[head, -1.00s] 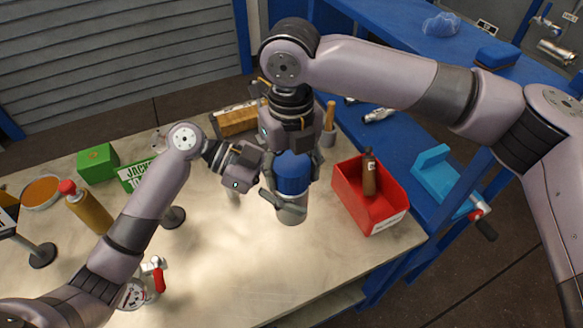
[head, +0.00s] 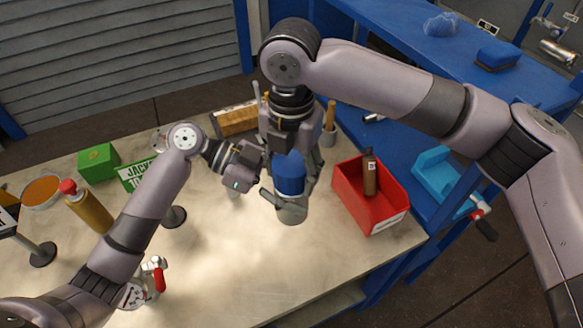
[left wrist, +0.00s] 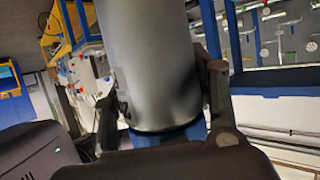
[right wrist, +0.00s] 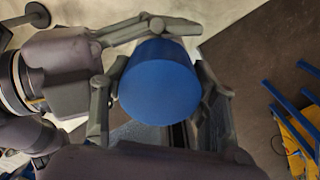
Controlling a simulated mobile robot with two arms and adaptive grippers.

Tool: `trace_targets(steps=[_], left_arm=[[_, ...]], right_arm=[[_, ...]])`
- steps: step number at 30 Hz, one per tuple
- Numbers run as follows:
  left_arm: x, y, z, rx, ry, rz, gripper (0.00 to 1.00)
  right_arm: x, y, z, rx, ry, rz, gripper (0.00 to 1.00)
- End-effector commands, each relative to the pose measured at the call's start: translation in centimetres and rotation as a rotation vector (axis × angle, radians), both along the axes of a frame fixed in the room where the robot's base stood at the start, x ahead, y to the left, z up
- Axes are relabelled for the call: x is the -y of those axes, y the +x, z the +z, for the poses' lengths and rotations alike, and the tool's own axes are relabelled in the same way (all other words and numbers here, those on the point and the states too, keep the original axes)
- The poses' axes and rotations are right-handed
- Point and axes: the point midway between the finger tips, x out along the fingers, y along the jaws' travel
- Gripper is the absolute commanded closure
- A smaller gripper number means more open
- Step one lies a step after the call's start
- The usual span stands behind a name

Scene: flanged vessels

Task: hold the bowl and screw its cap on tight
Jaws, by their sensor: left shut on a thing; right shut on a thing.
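The bowl (head: 293,214) is a grey cylinder held upright above the table, with the blue cap (head: 289,176) on its top. My left gripper (head: 283,200) is shut around the bowl from the left, just below the cap; the left wrist view shows the grey bowl wall (left wrist: 150,65) between its fingers. My right gripper (head: 290,150) comes from above and is shut on the cap. The right wrist view shows its fingers around the round blue cap top (right wrist: 158,85). The seam between cap and bowl is largely hidden, so I cannot tell how tight it is.
A red bin (head: 370,205) with a brown bottle (head: 369,175) stands just right of the bowl. A green box (head: 98,164), an orange bottle (head: 87,208) and a gauge with a red lever (head: 157,278) are at left. The front middle of the table (head: 235,270) is clear.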

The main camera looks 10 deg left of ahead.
Motion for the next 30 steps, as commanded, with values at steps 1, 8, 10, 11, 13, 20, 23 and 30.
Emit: trace_targets(steps=[1, 8, 10, 11, 13, 20, 23, 30], left_arm=[[0.0, 0.0, 0.2, 0.003, -0.002, -0.001, 1.0], [0.0, 0.0, 0.2, 0.003, -0.002, -0.001, 1.0], [0.0, 0.0, 0.1, 0.002, -0.002, -0.001, 1.0], [0.0, 0.0, 0.1, 0.002, -0.002, -0.001, 1.0], [0.0, 0.0, 0.1, 0.002, -0.002, -0.002, 1.0], [0.1, -0.1, 0.1, 0.001, -0.002, -0.004, 1.0], [0.2, -0.1, 0.1, 0.001, -0.002, -0.005, 1.0], [0.2, -0.1, 0.0, 0.0, -0.002, -0.005, 1.0]], right_arm=[[0.1, 0.1, 0.0, 0.001, -0.002, -0.002, 0.79], [0.1, 0.1, 0.0, 0.001, -0.002, 0.0, 0.37], [0.1, 0.1, 0.0, 0.0, -0.002, 0.001, 0.33], [0.1, 0.1, 0.0, 0.0, -0.002, 0.002, 0.31], [0.0, 0.0, 0.0, 0.001, -0.001, 0.002, 0.26], [-0.1, 0.0, 0.1, 0.001, 0.004, 0.005, 0.26], [-0.2, 0.0, 0.5, 0.003, 0.006, 0.006, 0.26], [-0.3, 0.0, 3.5, 0.004, 0.007, 0.008, 0.26]])
